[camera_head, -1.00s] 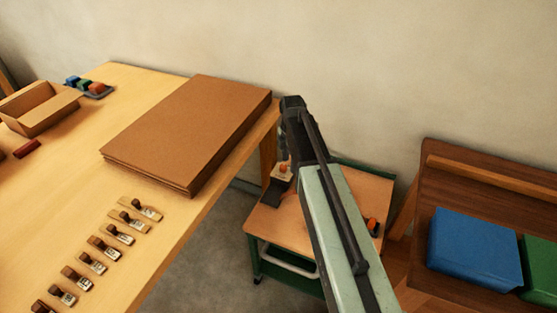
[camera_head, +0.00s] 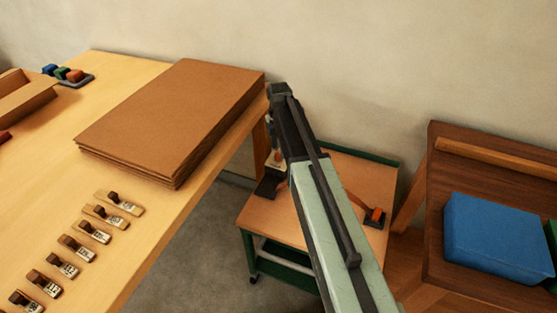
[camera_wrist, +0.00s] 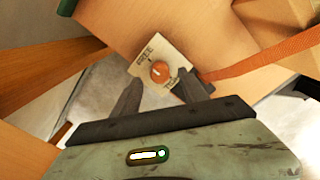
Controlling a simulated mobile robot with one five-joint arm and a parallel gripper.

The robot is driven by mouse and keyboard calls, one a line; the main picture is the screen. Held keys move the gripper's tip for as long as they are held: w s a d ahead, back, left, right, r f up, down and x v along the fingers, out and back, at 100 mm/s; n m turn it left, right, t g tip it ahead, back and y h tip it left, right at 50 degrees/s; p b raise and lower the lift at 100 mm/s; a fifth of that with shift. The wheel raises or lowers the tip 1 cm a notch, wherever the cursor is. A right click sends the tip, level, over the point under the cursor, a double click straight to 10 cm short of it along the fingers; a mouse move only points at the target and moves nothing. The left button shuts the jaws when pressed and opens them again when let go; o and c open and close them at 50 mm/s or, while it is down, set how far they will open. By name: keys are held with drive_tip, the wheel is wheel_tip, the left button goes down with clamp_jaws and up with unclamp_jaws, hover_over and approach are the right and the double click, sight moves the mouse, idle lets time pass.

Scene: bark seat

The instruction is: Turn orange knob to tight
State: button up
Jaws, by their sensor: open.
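The orange knob (camera_wrist: 160,71) is round and sits on a light label plate (camera_wrist: 148,52). The plate reads FREE at its upper left; the other marking, at the lower right, is too small to read. My gripper (camera_wrist: 161,84) is open, its dark fingers apart on the left and right of the plate's near part. The knob lies just beyond the gap between the tips; I see no contact. In the head view the knob (camera_head: 277,156) is a small orange spot beside my arm, above the wooden-topped trolley (camera_head: 275,212).
An orange strap (camera_wrist: 265,56) runs right of the plate. An orange piece on a dark base (camera_head: 376,214) sits at the trolley's right. A workbench (camera_head: 150,255) with stacked brown sheets (camera_head: 170,120) is left; a blue block (camera_head: 495,238) is right.

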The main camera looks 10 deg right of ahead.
sight(278, 154)
wheel_tip(278, 154, down, 4)
drive_tip(key=shift+r+b, duration=0.1)
drive_tip(key=shift+b, duration=1.1)
drive_tip(key=shift+r, duration=0.15)
clamp_jaws()
